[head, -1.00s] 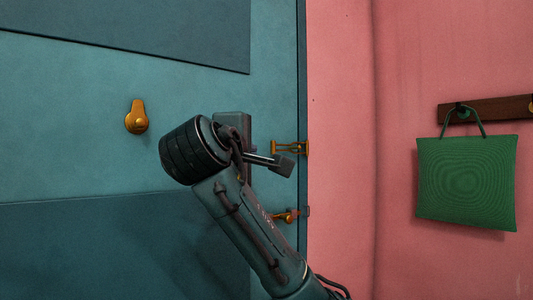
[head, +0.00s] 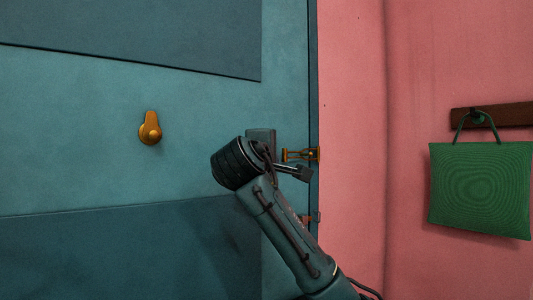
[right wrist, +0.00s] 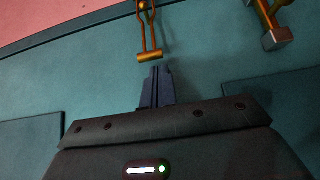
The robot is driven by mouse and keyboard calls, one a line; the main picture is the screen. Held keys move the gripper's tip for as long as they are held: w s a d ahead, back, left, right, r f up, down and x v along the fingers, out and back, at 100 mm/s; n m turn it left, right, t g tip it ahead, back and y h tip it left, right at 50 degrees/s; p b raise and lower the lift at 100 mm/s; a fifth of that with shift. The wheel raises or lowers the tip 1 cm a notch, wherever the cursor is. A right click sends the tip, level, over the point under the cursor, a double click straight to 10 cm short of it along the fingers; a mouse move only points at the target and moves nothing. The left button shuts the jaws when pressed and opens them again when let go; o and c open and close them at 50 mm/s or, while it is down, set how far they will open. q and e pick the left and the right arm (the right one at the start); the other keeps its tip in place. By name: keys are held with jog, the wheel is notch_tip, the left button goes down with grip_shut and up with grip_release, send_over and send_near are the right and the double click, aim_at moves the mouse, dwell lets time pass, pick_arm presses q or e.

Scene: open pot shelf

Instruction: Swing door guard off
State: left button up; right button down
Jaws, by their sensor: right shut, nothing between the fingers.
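The door guard (head: 300,154) is a brass looped bar at the right edge of the teal door (head: 90,90). In the right wrist view the guard (right wrist: 149,40) reaches from the door's edge over the door face and ends in a crossbar. My right gripper (right wrist: 155,70) is shut and empty, its fingertips just short of that crossbar and apparently apart from it. In the head view my right arm covers part of the door beside the guard, and the fingertips are not clear. My left gripper is not in view.
A second brass fitting (right wrist: 272,25) with a squared end is close to the guard; in the head view my arm mostly hides it. A round brass piece (head: 150,128) is on the door. A green bag (head: 480,188) hangs from a brown rail (head: 492,115) on the pink wall.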

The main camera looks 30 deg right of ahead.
jog(key=shift+w+d, duration=0.45)
jog(key=shift+d, duration=0.05)
jog(key=shift+s, duration=0.1)
